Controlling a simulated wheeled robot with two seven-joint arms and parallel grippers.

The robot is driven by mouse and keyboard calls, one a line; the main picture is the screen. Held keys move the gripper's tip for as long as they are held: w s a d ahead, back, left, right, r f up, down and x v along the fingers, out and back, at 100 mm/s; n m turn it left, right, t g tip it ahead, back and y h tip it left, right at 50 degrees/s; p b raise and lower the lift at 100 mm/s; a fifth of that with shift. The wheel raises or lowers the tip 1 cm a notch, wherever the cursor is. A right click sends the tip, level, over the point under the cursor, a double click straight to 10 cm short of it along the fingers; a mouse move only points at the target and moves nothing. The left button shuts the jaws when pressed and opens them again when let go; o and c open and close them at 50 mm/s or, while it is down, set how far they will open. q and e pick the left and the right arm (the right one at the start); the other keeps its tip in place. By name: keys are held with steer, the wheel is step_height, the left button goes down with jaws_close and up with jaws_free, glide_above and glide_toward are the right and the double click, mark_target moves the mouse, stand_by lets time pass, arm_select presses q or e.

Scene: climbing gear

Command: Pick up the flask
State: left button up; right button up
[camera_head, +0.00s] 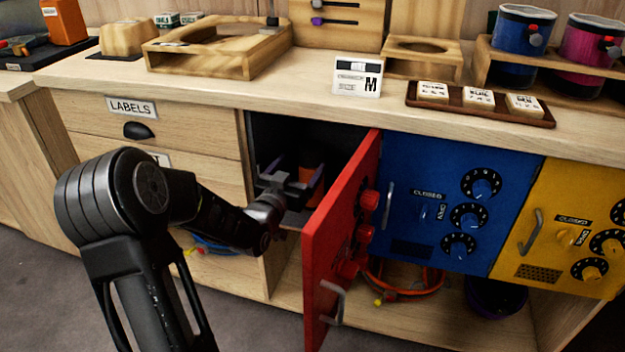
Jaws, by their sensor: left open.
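An orange object (311,160), which looks like the flask, stands inside the dark compartment (272,130) behind the open red door. Its lower part is hidden by my gripper, so its full shape does not show. My left gripper (291,182) reaches into the mouth of this compartment from the left. Its jaws are open, with the fingers pointing in toward the orange object. I cannot tell whether they touch it. My right gripper is not in view.
The red door (340,240) stands open toward me, right of my left gripper. The blue door (455,210) and yellow door (565,235) are closed. Wooden drawers (190,115) lie left. An orange coil (405,275) sits on the lower shelf. The countertop (300,85) holds wooden trays and blocks.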

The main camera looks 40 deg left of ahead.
mark_target(307, 158)
arm_select(q)
steer(key=shift+x, duration=1.25)
steer(key=b+x, duration=0.1)
steer(key=x, duration=0.3)
steer(key=shift+w+b, duration=0.25)
steer(key=shift+b, duration=0.05)
steer(key=shift+w+a+r, duration=0.1)
steer(key=shift+w+r, duration=0.05)
steer(key=shift+w, duration=0.15)
steer(key=shift+c, duration=0.6)
steer(key=shift+r, duration=0.1)
jaws_close()
